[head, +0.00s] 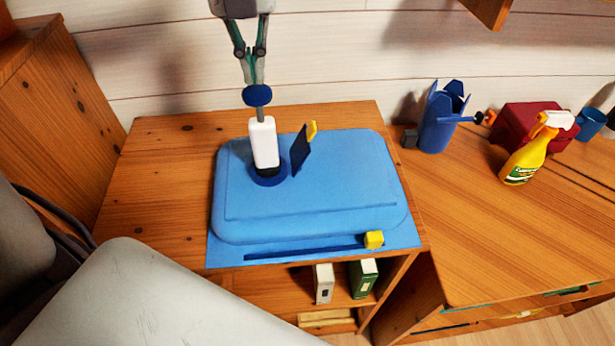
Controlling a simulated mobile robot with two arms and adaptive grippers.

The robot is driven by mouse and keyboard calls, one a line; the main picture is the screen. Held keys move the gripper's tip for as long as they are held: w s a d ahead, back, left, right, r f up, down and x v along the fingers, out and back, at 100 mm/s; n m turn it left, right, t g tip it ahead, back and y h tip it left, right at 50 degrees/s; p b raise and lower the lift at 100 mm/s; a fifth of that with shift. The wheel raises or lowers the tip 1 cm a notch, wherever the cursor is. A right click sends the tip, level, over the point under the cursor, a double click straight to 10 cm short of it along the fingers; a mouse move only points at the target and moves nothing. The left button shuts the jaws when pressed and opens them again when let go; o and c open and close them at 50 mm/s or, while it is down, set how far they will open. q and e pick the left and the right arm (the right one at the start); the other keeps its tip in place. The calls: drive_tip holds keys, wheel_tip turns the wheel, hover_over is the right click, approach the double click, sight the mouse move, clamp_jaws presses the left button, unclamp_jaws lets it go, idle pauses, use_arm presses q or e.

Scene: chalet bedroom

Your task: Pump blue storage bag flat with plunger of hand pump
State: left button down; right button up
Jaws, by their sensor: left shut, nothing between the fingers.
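The blue storage bag (320,205) lies puffed up, with a raised top, on the wooden cabinet top. A white hand pump (263,142) stands nearly upright on a dark blue round valve (269,176) near the bag's back left. Its plunger (257,96) has a dark blue knob on a grey rod, raised above the white body. My left gripper (254,82) points down from above, shut and empty, with its tips right over the knob. I cannot tell whether they touch it. A dark flap with a yellow edge (301,148) stands beside the pump. My right gripper is out of view.
A yellow slider (374,240) sits at the bag's front edge. The right desk holds a blue holder (437,125), a yellow spray bottle (533,155), a red box (530,125) and a blue mug (589,122). The cabinet top (165,190) left of the bag is clear.

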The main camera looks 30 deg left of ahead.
sight(256, 90)
use_arm(q)
drive_tip(key=shift+f, duration=0.1)
drive_tip(key=shift+f+b, duration=2.75)
drive_tip(key=shift+f, duration=0.1)
drive_tip(key=shift+r+p, duration=1.7)
drive_tip(key=shift+r, duration=0.8)
drive_tip(key=shift+r+p, duration=2.15)
drive_tip(key=shift+r, duration=0.85)
